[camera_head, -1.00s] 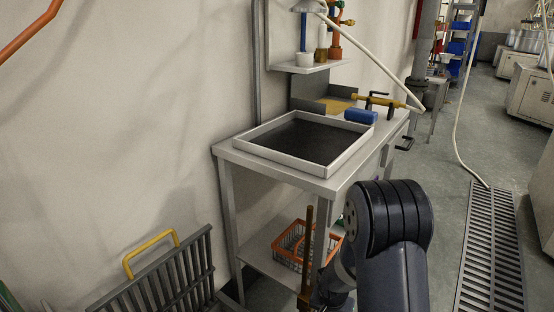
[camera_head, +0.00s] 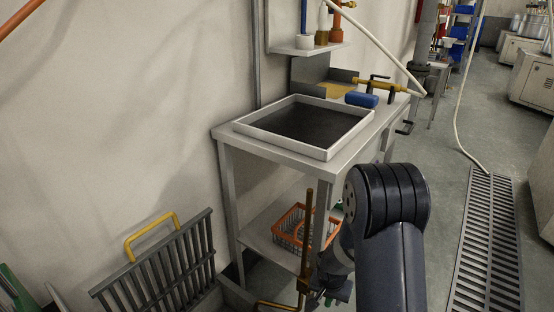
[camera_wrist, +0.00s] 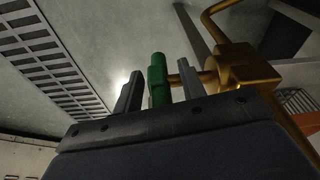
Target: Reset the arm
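My gripper (camera_wrist: 160,85) shows in the wrist view with its two grey fingers apart. A green cylindrical piece (camera_wrist: 158,78) stands between the fingers, with a gap visible on each side. A brass fitting (camera_wrist: 240,68) with bent pipes is just to the right of the fingers. In the head view my dark arm reaches down in front of the bench, and my gripper is low down, mostly hidden behind the arm. An upright brass rod (camera_head: 305,235) stands beside my wrist.
A metal bench (camera_head: 225,150) holds a shallow tray (camera_head: 335,152) and a blue cylinder (camera_head: 361,99). An orange basket (camera_head: 290,228) sits on its lower shelf. A slatted rack with a yellow handle (camera_head: 150,235) is at lower left. A floor grate (camera_head: 488,240) runs along the right.

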